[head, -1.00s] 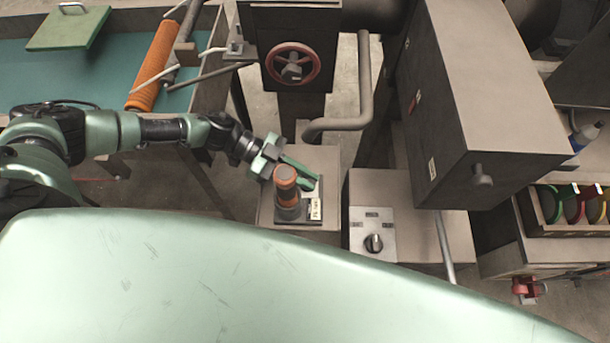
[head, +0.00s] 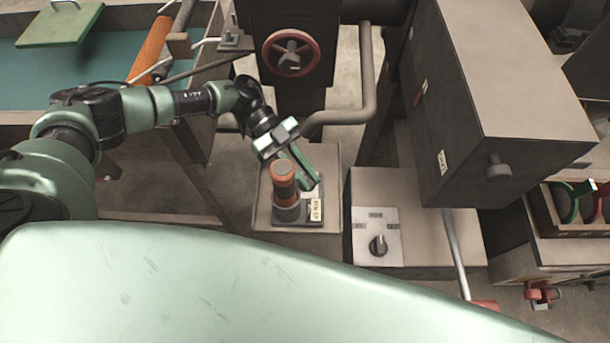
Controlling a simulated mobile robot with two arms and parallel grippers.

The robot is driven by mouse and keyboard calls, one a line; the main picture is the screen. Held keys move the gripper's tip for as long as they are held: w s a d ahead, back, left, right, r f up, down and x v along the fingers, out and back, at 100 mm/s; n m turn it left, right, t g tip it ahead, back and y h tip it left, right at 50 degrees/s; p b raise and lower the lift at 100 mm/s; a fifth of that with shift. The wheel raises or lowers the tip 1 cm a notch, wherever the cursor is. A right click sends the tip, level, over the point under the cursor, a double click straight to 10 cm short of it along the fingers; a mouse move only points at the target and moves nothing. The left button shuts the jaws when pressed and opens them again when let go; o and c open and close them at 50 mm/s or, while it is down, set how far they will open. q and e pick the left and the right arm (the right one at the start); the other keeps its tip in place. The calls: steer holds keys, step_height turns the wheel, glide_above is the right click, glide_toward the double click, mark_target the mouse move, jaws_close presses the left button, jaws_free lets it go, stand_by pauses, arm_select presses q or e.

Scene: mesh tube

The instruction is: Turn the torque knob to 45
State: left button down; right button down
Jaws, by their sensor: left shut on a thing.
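The torque knob (head: 284,186) appears to be the upright orange-and-grey cylinder on a low beige box, with a dark plate and a small pale label (head: 315,209) beside it. The label's writing is too small to read surely. My left gripper (head: 306,174) reaches in from the upper left, its green fingers close against the knob's far right side. It is shut on the knob; the contact is partly hidden behind the cylinder. The knob stands upright. My right gripper is out of view.
A panel with a black selector knob (head: 378,246) is just right. A bent grey pipe (head: 366,80) and a red handwheel (head: 291,53) stand behind. A large beige cabinet (head: 500,70) rises at right. A green-topped bench (head: 60,70) is at left.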

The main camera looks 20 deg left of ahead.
arm_select(q)
steer(key=c, duration=1.4)
jaws_free()
